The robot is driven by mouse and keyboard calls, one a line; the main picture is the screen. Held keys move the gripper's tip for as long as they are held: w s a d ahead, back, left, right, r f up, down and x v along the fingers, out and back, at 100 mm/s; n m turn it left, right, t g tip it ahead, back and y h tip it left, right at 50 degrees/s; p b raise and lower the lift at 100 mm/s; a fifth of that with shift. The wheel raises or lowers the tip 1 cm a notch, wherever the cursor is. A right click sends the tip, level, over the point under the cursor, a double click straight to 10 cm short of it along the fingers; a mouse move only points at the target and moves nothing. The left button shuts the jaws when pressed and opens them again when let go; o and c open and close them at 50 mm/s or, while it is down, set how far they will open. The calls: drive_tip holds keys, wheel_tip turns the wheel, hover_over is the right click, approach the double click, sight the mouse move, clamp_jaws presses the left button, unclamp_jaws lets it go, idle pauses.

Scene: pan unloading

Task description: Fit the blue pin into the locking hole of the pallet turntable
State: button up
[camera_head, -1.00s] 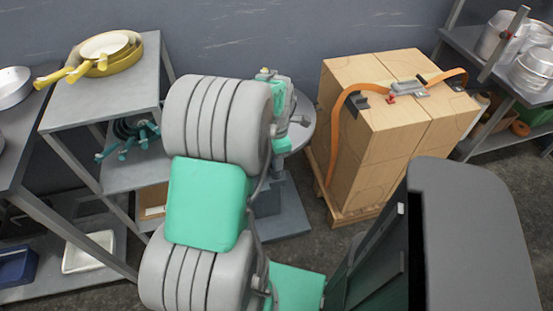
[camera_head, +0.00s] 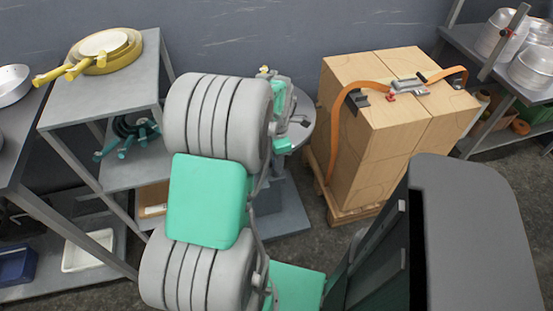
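The pallet turntable (camera_head: 304,130) shows only as the right edge of a grey round top, on a stand with a flat grey base (camera_head: 285,215), behind my arm. No blue pin and no locking hole can be made out; my arm covers most of the turntable. My gripper (camera_head: 290,118) is partly in view beyond my arm, over the turntable top. Its fingertips are too small and too hidden to tell whether they are open or shut, or hold anything.
Strapped cardboard boxes (camera_head: 395,130) stand on a wooden pallet (camera_head: 345,212) right of the turntable. A grey shelf (camera_head: 85,105) with yellow pans (camera_head: 106,52) stands at left. Another shelf (camera_head: 525,75) with metal pots (camera_head: 535,66) is at far right. Bare floor shows in front of the pallet.

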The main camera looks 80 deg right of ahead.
drive_tip(key=shift+o, duration=0.2)
drive_tip(key=shift+w+d+r, duration=0.1)
drive_tip(key=shift+d+r, duration=0.1)
wheel_tip(320, 180, up, 8)
drive_tip(key=shift+a+f+p, duration=0.15)
drive_tip(key=shift+f+p, duration=0.05)
drive_tip(key=shift+p, duration=0.1)
